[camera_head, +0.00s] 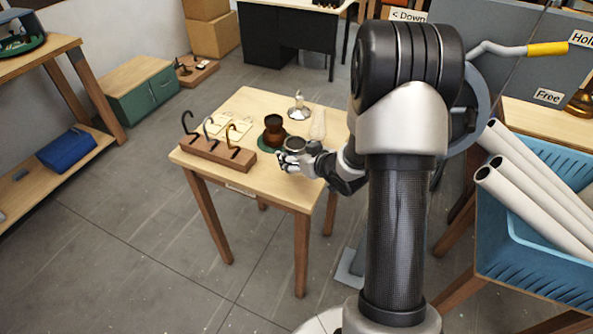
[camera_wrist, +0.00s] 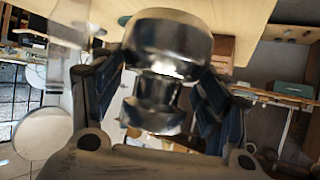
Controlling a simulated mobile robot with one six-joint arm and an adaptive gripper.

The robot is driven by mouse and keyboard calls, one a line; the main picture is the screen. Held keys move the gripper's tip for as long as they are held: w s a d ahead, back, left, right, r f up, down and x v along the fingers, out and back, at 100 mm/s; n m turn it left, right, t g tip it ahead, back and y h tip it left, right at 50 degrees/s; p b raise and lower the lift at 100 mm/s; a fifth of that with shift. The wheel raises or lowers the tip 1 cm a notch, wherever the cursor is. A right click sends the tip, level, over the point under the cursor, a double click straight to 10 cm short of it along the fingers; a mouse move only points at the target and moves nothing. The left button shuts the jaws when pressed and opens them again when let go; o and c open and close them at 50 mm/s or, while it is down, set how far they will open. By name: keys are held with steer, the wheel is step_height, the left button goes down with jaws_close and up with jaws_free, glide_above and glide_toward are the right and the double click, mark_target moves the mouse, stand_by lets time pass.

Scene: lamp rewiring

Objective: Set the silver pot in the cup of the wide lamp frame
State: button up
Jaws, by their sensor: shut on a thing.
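The silver pot (camera_wrist: 168,42) is a shiny, rounded metal piece with a narrower stepped neck, held between the two dark fingers of my gripper (camera_wrist: 158,84) in the wrist view. In the head view my gripper (camera_head: 298,159) is at the table's front right edge, with the dark-rimmed pot (camera_head: 295,144) at its fingers. A dark brown, waisted piece on a round green base (camera_head: 273,132) stands just behind the pot. A silver piece with a wide foot (camera_head: 299,108) stands farther back. I cannot tell which is the wide lamp frame; no cup shows clearly.
The wooden table (camera_head: 250,103) carries a wooden block (camera_head: 212,152) with black, silver and brass hooks at its left. Pale cards (camera_head: 232,127) lie behind the block. A clear glass piece (camera_head: 318,124) stands at the right. A blue crate of white tubes (camera_head: 540,262) is far right.

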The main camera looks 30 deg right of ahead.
steer(key=shift+f+b, duration=0.7)
steer(key=shift+f, duration=1.55)
steer(key=shift+f, duration=0.25)
steer(key=o, duration=1.4)
steer(key=shift+r, duration=0.1)
steer(key=a+p+v, duration=0.1)
steer(key=p+v, duration=0.9)
steer(key=v, duration=0.7)
steer(key=shift+s+d, duration=0.2)
steer(key=shift+d, duration=0.25)
